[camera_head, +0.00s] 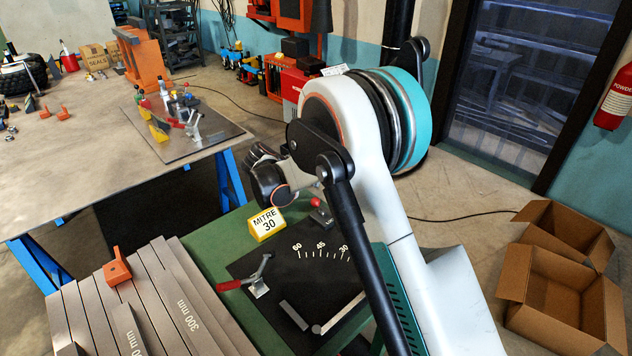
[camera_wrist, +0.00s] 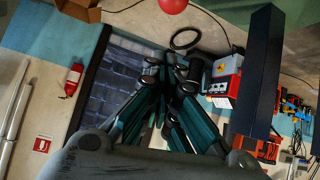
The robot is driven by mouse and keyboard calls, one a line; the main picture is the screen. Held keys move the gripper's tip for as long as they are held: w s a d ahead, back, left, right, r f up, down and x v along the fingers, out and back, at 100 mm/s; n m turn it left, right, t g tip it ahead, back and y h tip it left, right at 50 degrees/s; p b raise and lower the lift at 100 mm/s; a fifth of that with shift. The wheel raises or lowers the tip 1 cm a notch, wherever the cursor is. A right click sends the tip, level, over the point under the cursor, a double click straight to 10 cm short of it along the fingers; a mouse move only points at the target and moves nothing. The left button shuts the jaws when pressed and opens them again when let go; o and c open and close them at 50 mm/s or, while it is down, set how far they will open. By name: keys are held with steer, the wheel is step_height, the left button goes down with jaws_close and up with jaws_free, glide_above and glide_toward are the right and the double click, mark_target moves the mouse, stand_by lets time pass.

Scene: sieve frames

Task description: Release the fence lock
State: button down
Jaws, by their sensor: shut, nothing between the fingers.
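A red ball knob (camera_head: 316,201) sits by a small black block (camera_head: 321,216) with partly legible white lettering, apparently the fence lock, at the back of the mitre plate. A red ball (camera_wrist: 173,4) also shows at the top edge of the wrist view, beyond my fingertips. The dark mitre plate (camera_head: 262,260) carries a 60-45-30 scale and grey fence bars (camera_head: 338,314). My gripper (camera_head: 265,178) is above and left of the knob in the head view, apart from it. In the wrist view my gripper (camera_wrist: 167,72) has its dark fingers together and empty. My arm hides the plate's right part.
A red-handled toggle clamp (camera_head: 258,278) stands on the plate's left. A yellow MITRE 30 sign (camera_head: 266,223) stands behind. Grey 300 mm bars (camera_head: 165,310) and an orange block (camera_head: 117,270) lie left. Cardboard boxes (camera_head: 560,285) are on the floor at right.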

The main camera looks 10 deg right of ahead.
steer(key=p+v, duration=0.1)
steer(key=v, duration=0.4)
steer(key=shift+s+a+r, duration=0.1)
steer(key=shift+s+a, duration=0.2)
steer(key=shift+s+a, duration=0.1)
